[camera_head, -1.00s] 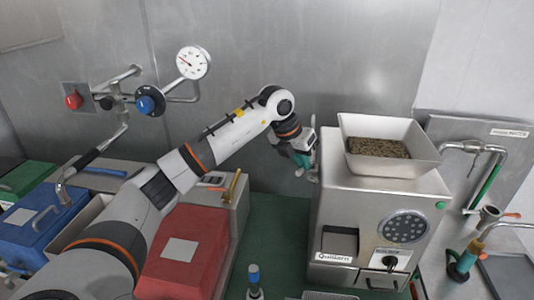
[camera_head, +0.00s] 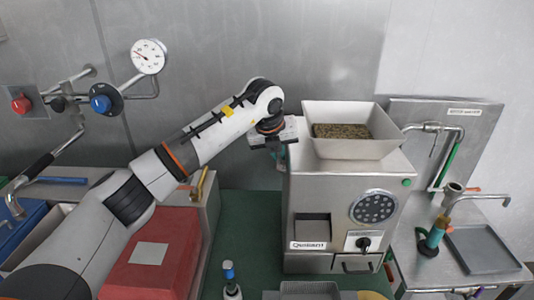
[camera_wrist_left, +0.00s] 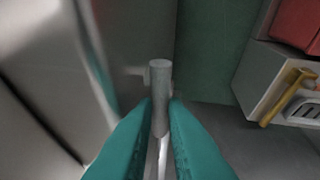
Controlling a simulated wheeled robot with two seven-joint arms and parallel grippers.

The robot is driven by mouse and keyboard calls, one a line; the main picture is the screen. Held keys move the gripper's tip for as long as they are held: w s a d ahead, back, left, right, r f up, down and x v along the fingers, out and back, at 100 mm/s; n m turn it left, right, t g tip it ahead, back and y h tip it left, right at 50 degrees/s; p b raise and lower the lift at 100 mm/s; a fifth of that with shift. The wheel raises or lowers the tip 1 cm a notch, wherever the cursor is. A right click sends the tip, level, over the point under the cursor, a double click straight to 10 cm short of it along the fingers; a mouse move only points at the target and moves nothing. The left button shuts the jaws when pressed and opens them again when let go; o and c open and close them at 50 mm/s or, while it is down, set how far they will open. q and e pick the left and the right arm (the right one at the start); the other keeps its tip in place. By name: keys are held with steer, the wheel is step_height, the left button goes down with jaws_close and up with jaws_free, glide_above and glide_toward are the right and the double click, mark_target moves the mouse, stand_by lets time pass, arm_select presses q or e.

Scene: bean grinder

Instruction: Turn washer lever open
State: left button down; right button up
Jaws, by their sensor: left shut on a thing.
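My left gripper (camera_head: 279,158) is at the back left side of the steel grinder (camera_head: 330,185). In the left wrist view its teal fingers (camera_wrist_left: 160,112) are shut around a grey cylindrical metal handle (camera_wrist_left: 160,72), whose rounded end sticks out past the fingertips. In the head view this handle is hidden by the wrist and the grinder. A small orange-red lever (camera_head: 473,189) shows by the metal cup at the right, beside the labelled steel panel; no gripper is near it. I cannot tell which lever is the washer lever. My right gripper is out of view.
A white hopper (camera_head: 380,148) of beans tops the grinder. A red box (camera_head: 155,270) stands below my left arm. A yellow handle (camera_head: 200,184) rises near it. Wall valves with blue (camera_head: 100,103) and red knobs are at left. A grey tray (camera_head: 485,248) lies at right.

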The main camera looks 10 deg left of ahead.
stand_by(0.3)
arm_select(q)
steer(key=c, duration=1.5)
jaws_free()
steer(key=shift+o, duration=0.2)
steer(key=shift+a, duration=0.15)
steer(key=shift+r, duration=0.1)
